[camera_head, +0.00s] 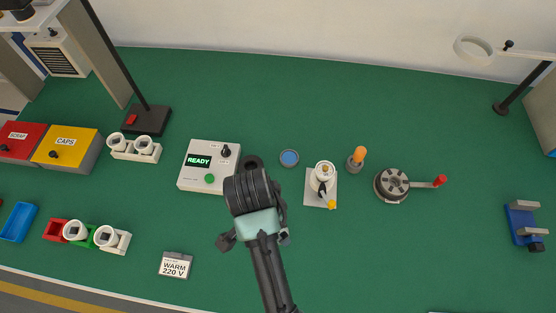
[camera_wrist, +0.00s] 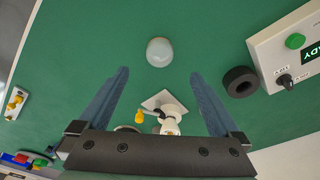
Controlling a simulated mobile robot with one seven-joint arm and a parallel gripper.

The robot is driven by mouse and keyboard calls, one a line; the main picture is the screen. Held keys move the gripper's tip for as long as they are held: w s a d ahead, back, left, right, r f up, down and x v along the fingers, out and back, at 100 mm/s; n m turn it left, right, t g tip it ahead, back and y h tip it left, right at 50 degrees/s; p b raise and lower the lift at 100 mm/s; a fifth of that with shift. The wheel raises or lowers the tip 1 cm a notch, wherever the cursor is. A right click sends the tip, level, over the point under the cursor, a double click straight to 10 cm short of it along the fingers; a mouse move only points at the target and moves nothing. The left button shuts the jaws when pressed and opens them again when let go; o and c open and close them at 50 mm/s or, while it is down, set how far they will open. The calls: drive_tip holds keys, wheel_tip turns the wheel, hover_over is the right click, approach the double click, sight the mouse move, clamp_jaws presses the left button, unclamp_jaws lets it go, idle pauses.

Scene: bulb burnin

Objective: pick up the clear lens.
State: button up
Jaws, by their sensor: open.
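A pale, whitish, translucent dome (camera_wrist: 159,52) sits on the green bench top in the wrist view; it looks like the clear lens, but its pale look leaves some doubt. It is beyond and between the fingertips of my gripper (camera_wrist: 158,73), with green surface visible around it. My gripper's two blue-grey fingers are spread wide with nothing between them. In the head view I cannot make out the dome; my arm covers part of the bench, and the fingertips are not clear there.
A white READY box (camera_head: 208,165) and a black ring (camera_wrist: 240,82) are on one side. A white socket fixture (camera_head: 322,182) with a yellow-tipped lever stands close by.

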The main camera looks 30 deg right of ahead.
drive_tip(key=f, duration=0.3)
drive_tip(key=d+f, duration=0.1)
drive_tip(key=f, duration=0.5)
drive_tip(key=shift+d+f, duration=0.25)
drive_tip(key=shift+f, duration=0.05)
drive_tip(key=c, duration=1.4)
drive_tip(key=shift+w+r, duration=0.1)
drive_tip(key=shift+r+p, duration=2.9)
drive_tip(key=shift+r, duration=4.3)
